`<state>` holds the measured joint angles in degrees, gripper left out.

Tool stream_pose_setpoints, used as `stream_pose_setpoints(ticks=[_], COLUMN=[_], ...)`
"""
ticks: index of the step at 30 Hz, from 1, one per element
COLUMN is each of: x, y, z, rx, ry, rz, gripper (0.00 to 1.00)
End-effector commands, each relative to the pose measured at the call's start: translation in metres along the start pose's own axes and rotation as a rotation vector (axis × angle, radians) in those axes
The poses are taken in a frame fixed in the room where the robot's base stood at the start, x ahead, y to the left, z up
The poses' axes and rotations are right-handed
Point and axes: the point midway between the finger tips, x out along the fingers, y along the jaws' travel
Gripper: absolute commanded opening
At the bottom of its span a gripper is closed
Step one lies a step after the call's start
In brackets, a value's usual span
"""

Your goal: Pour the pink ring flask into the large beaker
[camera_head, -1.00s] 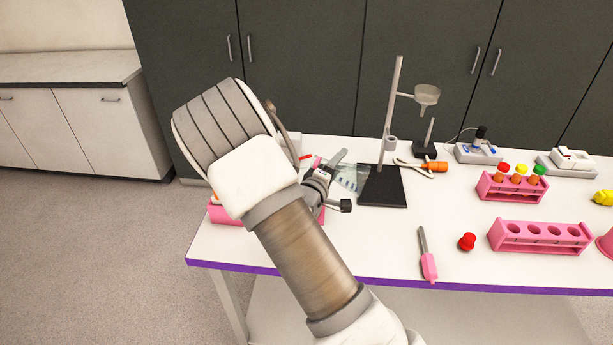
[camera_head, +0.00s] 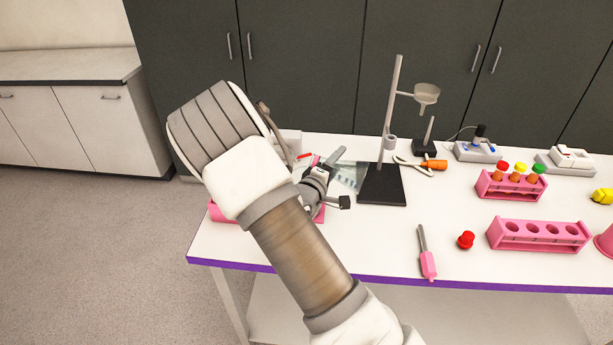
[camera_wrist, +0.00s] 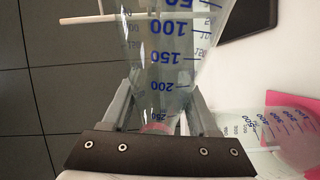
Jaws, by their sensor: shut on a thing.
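My gripper (camera_wrist: 160,100) is shut on a clear conical flask (camera_wrist: 172,60) with blue volume marks. A pink ring shows low on the flask, between the fingers in the wrist view. In the head view my gripper (camera_head: 325,172) is over the left part of the table, partly behind my arm; clear glass with blue marks (camera_head: 349,179) shows beside it. A clear beaker (camera_wrist: 285,127) with blue marks up to 500 appears at the lower right of the wrist view, apart from the fingers. In the head view the beaker is hidden behind my arm.
A stand with a black base (camera_head: 381,187) and a funnel (camera_head: 427,95) is close to the gripper's right. A pink rack (camera_head: 540,235), a red stopper (camera_head: 466,240) and a pink-handled tool (camera_head: 427,260) lie farther right. A pink object (camera_head: 222,213) is partly hidden by my arm.

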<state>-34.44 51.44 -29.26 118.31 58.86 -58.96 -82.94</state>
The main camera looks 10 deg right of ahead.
Motion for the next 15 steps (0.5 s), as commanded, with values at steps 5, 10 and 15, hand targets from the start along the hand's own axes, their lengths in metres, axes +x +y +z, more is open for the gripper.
stream_pose_setpoints(ticks=[5,10,15], x=[0.0002,0.0002,0.0003], y=[0.0005,0.0002,-0.0001], z=[-0.0003,-0.0003,-0.0004], rx=[-0.009,-0.017,-0.025], ry=[0.0,-0.001,-0.002], rz=[0.003,0.005,0.006], gripper=[0.0,0.0,0.0])
